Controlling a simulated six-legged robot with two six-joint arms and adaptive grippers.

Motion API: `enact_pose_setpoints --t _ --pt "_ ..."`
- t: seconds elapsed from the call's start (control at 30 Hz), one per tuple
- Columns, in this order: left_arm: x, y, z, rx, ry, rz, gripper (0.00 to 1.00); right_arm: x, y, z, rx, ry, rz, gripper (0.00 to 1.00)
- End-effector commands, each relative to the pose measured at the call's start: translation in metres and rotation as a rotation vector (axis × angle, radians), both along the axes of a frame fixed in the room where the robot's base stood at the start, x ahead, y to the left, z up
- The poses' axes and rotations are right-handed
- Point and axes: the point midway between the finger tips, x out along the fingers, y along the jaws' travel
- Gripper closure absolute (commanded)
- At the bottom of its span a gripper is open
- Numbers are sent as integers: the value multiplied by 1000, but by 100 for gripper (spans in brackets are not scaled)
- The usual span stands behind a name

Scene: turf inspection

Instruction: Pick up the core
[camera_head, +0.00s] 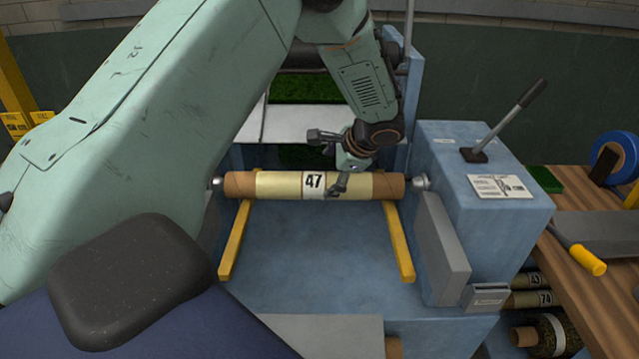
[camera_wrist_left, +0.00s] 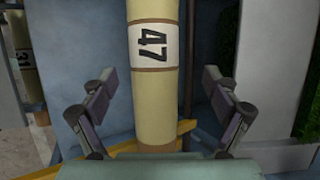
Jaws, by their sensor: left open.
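The core (camera_head: 278,185) is a tan tube with brown ends and a white label reading 47. It lies level across the blue machine, between two metal end spindles and over two yellow bars. My left gripper (camera_head: 338,165) is at the core, just right of its label. In the left wrist view the core (camera_wrist_left: 155,95) runs between the two spread fingers of my open left gripper (camera_wrist_left: 160,112), with a visible gap on each side. The fingers partly hide the core in the head view. My right gripper is not in view.
The blue machine (camera_head: 310,265) has a lever (camera_head: 510,115) on its right block. Yellow bars (camera_head: 236,240) slope toward the front. A wooden bench (camera_head: 590,260) at right holds a yellow-handled tool (camera_head: 585,258) and a blue roll (camera_head: 612,158). More numbered cores (camera_head: 530,299) lie below it.

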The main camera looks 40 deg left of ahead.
Motion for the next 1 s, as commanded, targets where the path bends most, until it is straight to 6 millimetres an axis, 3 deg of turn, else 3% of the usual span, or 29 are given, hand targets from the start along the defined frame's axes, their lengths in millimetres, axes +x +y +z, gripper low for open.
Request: enact_pose_setpoints --t 0.5,0.8,1.0 --pt "-2 35 -54 -2 1 1 12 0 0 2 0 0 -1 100" --pt "1 38 -56 -1 0 -1 12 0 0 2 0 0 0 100" --pt "1 38 -56 0 1 -2 29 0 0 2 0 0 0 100"
